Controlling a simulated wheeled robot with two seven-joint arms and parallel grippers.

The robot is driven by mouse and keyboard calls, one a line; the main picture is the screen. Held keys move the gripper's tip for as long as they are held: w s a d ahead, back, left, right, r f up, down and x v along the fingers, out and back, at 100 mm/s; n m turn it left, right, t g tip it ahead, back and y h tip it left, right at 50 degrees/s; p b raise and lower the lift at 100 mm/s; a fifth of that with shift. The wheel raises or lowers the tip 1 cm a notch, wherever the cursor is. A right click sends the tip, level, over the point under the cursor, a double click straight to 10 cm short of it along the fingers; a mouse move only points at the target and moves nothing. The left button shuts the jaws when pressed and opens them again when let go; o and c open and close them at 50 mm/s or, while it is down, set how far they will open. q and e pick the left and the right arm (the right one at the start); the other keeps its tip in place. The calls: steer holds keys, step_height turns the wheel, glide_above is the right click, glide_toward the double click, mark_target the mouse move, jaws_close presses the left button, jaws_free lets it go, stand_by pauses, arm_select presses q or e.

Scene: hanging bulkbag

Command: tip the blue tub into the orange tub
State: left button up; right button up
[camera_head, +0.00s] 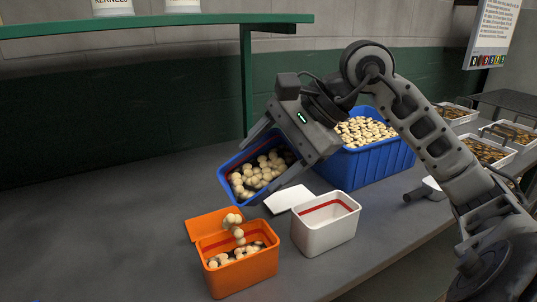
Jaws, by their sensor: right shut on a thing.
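The blue tub (233,170) is tilted steeply, its open mouth facing the front left, with several pale round pieces inside. My right gripper (270,135) is shut on the blue tub near its upper rim and holds it above the table. The orange tub (245,278) stands upright on the table below and in front of it. Several pale pieces (235,228) are in the air between the two tubs, and more pieces lie inside the orange tub. An orange flap or lid (206,224) is at the orange tub's back left. My left gripper is not in view.
A white tub (325,232) with a red line inside stands close right of the orange tub, with a white lid (288,198) behind it. A large blue bin (370,165) of pale pieces stands behind. A green shelf (150,24) overhangs the back. The table's left is clear.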

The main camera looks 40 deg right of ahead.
mark_target(280, 159)
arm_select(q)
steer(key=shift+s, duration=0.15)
arm_select(e)
steer(key=shift+s+a+f+t+h, duration=0.1)
steer(key=shift+s+a+t+h, duration=0.15)
steer(key=shift+a+t+h, duration=0.2)
steer(key=shift+d, duration=0.15)
stand_by(0.4)
steer(key=shift+w+d+r+g+y, duration=0.2)
steer(key=shift+w+d+g+y, duration=0.3)
steer(key=shift+y, duration=0.35)
steer(key=d+m+y, duration=0.1)
steer(key=y, duration=0.1)
steer(key=w+d+f+m+g+y+b, duration=0.1)
steer(key=d, duration=0.1)
steer(key=w+d+f+m+g+y+b, duration=0.1)
steer(key=y, duration=0.1)
steer(key=shift+w+d+f+m+g+y, duration=0.15)
steer(key=shift+w+f+m+g+y, duration=0.05)
steer(key=shift+m+g+y, duration=0.1)
steer(key=shift+w+d+f+m+g+y, duration=0.35)
steer(key=shift+d+f+y, duration=0.2)
steer(key=shift+d+y, duration=0.2)
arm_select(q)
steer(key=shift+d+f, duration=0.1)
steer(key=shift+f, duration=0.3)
